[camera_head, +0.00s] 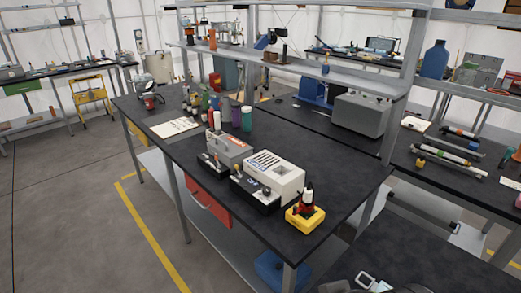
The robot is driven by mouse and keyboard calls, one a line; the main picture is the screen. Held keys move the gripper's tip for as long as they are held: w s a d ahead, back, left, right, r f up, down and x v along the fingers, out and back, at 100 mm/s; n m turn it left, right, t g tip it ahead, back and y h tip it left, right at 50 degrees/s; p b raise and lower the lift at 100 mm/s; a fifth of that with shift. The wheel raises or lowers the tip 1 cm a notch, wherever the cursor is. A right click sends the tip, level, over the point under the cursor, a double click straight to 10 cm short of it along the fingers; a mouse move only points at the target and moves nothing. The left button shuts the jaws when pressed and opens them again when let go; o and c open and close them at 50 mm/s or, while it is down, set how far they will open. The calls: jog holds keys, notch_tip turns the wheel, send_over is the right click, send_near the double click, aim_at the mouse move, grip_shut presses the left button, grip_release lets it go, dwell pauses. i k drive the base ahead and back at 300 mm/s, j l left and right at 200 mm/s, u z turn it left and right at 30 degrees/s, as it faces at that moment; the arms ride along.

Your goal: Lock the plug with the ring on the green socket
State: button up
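I cannot make out a green socket, a plug or a locking ring at this size. Small fittings on the black boxes (256,195) on the workbench are too small to tell apart. A yellow box (303,219) at the bench's near corner has a small dark and red item with a white top standing on it. I cannot clearly identify my gripper in this view. A dark rounded shape with a pale loop (370,282) is cut off at the bottom edge, and I cannot tell what it is.
The dark-topped workbench (335,180) carries a white device (275,177), a grey case (228,149), bottles (246,118) and a paper sheet (175,127). A shelf on posts runs above its back. Another bench (450,190) is at right. Open floor (75,205) lies left.

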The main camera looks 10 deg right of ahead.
aim_at(302, 207)
jog(key=i+j+u, duration=0.15)
jog(key=u, duration=0.3)
jog(key=i+j+u, duration=0.1)
jog(key=u, duration=0.35)
jog(key=i+u, duration=0.25)
jog(key=u, duration=0.15)
